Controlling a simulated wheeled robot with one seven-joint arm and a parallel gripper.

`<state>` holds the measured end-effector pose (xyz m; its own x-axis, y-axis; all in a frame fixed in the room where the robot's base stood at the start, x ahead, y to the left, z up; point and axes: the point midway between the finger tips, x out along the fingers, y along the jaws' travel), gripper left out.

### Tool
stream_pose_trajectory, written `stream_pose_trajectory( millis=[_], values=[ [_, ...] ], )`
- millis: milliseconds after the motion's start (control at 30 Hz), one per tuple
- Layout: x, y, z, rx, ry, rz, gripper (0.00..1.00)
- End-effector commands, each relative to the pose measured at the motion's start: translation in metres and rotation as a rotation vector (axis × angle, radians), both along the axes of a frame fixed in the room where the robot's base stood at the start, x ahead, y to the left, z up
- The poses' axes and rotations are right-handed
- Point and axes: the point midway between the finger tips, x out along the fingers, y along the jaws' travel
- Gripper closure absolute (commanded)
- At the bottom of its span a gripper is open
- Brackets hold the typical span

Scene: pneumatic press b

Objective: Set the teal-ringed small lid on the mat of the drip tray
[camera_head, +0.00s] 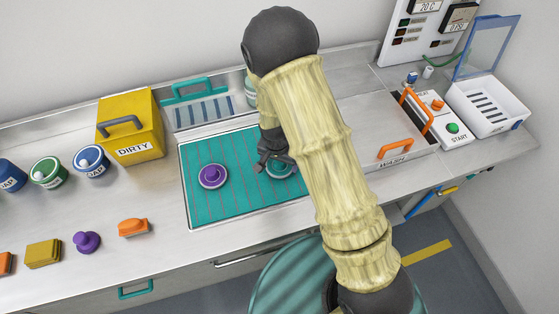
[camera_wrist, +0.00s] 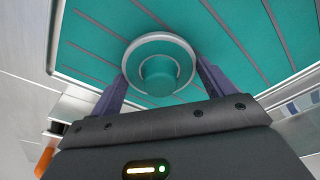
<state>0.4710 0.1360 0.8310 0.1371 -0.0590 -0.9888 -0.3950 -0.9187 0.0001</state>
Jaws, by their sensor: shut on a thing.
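The teal-ringed small lid (camera_wrist: 158,68) shows in the wrist view as a round disc with a pale rim and a teal knob. My gripper (camera_wrist: 160,80) has a purple-grey finger on each side of it and is shut on it. In the head view the lid (camera_head: 281,172) is partly hidden under my gripper (camera_head: 275,163), over the right part of the mat. The teal mat (camera_head: 202,210) with grey stripes lies in the drip tray (camera_head: 190,225). The lid is at or close above the mat; I cannot tell whether it touches.
A purple lid (camera_head: 213,176) stands on the mat's left half. The yellow DIRTY box (camera_head: 130,125) is left of the tray. A rack with a teal handle (camera_head: 193,89) is behind. The wash basin cover (camera_head: 382,125) with orange handles is right. The mat's front left is clear.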

Motion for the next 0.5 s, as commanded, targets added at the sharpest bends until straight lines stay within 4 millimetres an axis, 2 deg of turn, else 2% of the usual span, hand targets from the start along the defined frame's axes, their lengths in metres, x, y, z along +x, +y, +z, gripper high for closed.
stream_pose_trajectory(
  millis=[500],
  values=[
    [0.0000, 0.0000, -0.0059, 0.000, 0.000, 0.000, 0.45]
  ],
)
